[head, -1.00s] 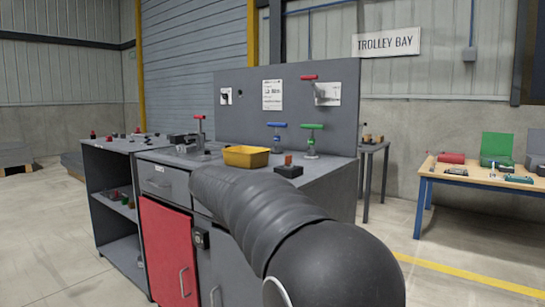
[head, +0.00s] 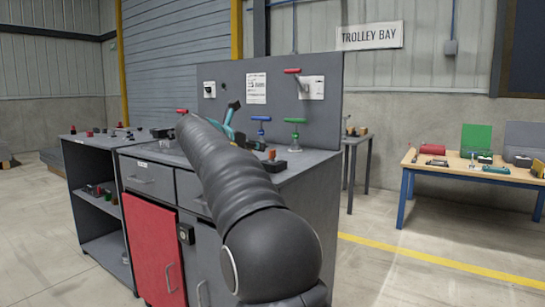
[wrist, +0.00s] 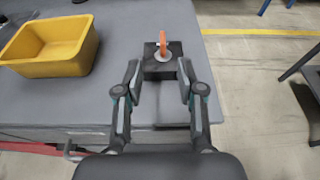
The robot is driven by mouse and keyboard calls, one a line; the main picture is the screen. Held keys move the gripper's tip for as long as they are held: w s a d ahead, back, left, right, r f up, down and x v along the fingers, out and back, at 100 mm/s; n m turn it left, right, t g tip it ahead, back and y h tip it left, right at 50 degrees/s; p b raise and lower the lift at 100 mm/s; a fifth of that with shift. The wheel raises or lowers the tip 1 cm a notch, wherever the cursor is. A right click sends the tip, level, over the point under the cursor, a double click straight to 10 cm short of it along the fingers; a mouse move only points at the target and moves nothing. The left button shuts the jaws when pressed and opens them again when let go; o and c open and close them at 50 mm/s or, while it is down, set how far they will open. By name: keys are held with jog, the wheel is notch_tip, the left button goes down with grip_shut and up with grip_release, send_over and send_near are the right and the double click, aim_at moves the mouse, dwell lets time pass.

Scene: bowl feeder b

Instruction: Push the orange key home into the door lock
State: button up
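The orange key (wrist: 163,46) stands upright on a small black block (wrist: 153,66) in the wrist view. In the head view the key (head: 271,154) and block (head: 274,166) are small near the bench's right front. My gripper (wrist: 159,70) is open and empty, its fingertips on either side of the block's near part; I cannot tell their height above it. In the head view my gripper (head: 232,117) shows partly behind my arm. A black square fitting (head: 186,234), which looks like the door lock, is on the cabinet front right of the red door.
A yellow bin (wrist: 50,47) is left of the key on the grey bench top (wrist: 110,90). Blue (head: 261,120) and green (head: 295,122) T-handles stand behind it, before a grey back panel (head: 225,105).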

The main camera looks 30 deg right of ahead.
aim_at(272, 150)
jog(key=x, duration=0.5)
jog(key=shift+d, duration=0.1)
jog(key=shift+x, duration=2.65)
jog(key=shift+s, duration=0.2)
grip_shut()
